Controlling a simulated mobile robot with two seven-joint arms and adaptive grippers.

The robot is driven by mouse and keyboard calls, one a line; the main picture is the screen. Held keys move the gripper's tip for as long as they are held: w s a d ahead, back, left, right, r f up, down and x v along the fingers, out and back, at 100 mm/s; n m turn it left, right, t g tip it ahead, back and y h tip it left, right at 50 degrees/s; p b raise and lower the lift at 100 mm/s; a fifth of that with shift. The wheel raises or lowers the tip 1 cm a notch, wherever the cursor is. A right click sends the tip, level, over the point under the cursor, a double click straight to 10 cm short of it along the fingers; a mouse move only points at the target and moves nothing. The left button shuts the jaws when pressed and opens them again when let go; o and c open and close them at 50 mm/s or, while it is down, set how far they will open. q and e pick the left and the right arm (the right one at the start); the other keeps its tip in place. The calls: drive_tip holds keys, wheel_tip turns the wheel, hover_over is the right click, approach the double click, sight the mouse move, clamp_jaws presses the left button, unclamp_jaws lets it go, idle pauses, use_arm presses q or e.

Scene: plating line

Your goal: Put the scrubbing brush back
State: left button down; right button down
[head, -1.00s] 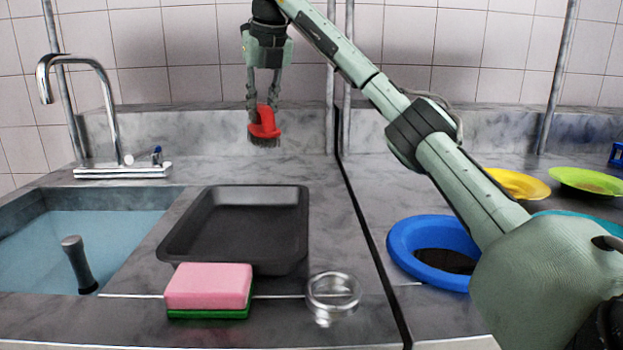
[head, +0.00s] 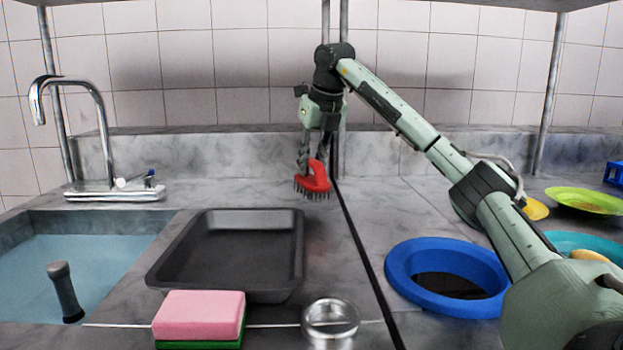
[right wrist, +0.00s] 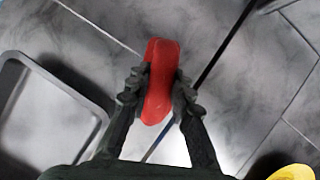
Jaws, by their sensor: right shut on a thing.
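The scrubbing brush (head: 314,181) has a red body and dark bristles pointing down. My right gripper (head: 316,158) is shut on its red body and holds it over the back of the counter, right of the black tray. I cannot tell whether the bristles touch the counter. In the right wrist view the red brush (right wrist: 160,82) sits between the two fingers of my right gripper (right wrist: 158,92). My left gripper is not in view.
A black tray (head: 166,272) lies beside the water-filled sink (head: 30,222). A pink and green sponge (head: 199,316) and a metal ring (head: 331,320) are in front. Counter around the brush is clear.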

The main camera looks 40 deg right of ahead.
sight(311, 180)
wheel_tip(311, 180, down, 3)
drive_tip(key=shift+r, duration=0.1)
drive_tip(key=shift+f, duration=0.3)
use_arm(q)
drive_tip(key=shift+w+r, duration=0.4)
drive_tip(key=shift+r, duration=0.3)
use_arm(e)
drive_tip(key=c, duration=1.3)
unclamp_jaws()
drive_tip(key=shift+c, duration=0.2)
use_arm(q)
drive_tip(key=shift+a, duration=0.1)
